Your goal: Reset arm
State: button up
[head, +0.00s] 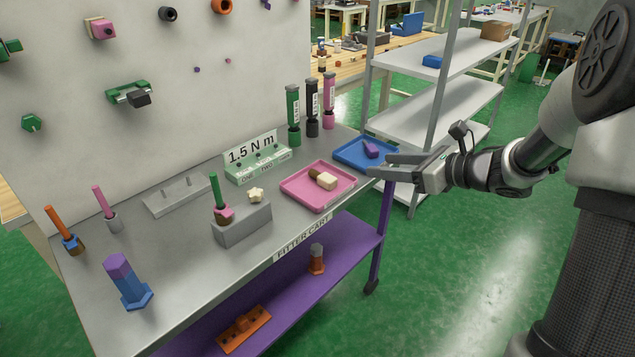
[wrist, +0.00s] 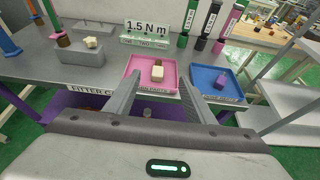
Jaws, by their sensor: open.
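My gripper (head: 383,167) is open and empty. In the head view it is at the right end of the cart, its fingers pointing left close to the blue tray (head: 352,153). In the wrist view its two fingers (wrist: 155,92) stand apart, with the pink tray (wrist: 135,68) beyond and between them. The pink tray (head: 291,194) holds a cream and brown part (head: 324,179). The blue tray holds a purple part (head: 372,150). My arm reaches in from the right in the head view.
The grey cart top (head: 175,260) carries a grey block (head: 243,226) with a green-handled piece, a 1.5 N m sign (head: 252,150), several upright drivers (head: 312,110) and a blue-purple bolt (head: 124,280). A metal shelf unit (head: 430,100) stands behind. Green floor is clear at the front right.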

jog(key=w+d+r+m+t+h, duration=0.1)
jog(key=d+r+m+t+h, duration=0.25)
jog(key=r+m, duration=0.35)
jog(key=d+r+m+t+h, duration=0.2)
jog(key=d+r+m+h, duration=0.25)
jog(key=m, duration=0.55)
jog(key=s+d+r+m+g+h, duration=0.25)
jog(key=s+d+m+h, duration=0.2)
jog(key=s+m, duration=0.55)
jog(key=s+a+f+m+g+y, duration=0.1)
jog(key=s+a+f+m+g, duration=0.15)
jog(key=s+m, duration=0.45)
jog(key=s+a+f+m+g, duration=0.1)
jog(key=s+a+f+m, duration=0.15)
jog(key=s+m, duration=0.45)
jog(key=s+a+f+m+g+y, duration=0.1)
jog(key=s+a+m+g, duration=0.15)
jog(key=s+m, duration=0.45)
notch_tip(320, 180, up, 22)
jog(key=n+p, duration=0.1)
jog(key=p, duration=2.1)
jog(key=shift+a+f+n, duration=0.2)
jog(key=shift+a+n, duration=0.05)
jog(key=shift+n, duration=0.05)
jog(key=shift+s, duration=0.1)
